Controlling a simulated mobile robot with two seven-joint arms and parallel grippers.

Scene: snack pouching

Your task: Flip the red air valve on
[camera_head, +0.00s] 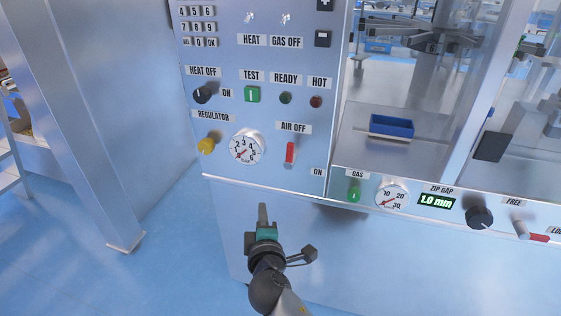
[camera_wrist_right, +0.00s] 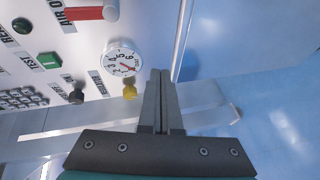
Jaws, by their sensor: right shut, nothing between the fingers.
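The red air valve (camera_head: 290,152) is a small red lever on the control panel, under the "AIR OFF" label and above and left of an "ON" label. It stands upright in the head view. In the right wrist view the red lever (camera_wrist_right: 84,13) shows at the top left, beside a partly cut-off "AIR O" label. My right gripper (camera_head: 262,208) is shut and empty, below the panel's lower edge and apart from the lever. Its closed fingers (camera_wrist_right: 161,75) fill the middle of the wrist view. My left gripper is not in view.
Near the lever are a pressure gauge (camera_head: 245,147), a yellow regulator knob (camera_head: 207,145), a black heat knob (camera_head: 203,94) and a green test button (camera_head: 252,94). A grey post (camera_head: 85,110) stands at the left. A blue bin (camera_head: 391,126) sits inside the machine.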

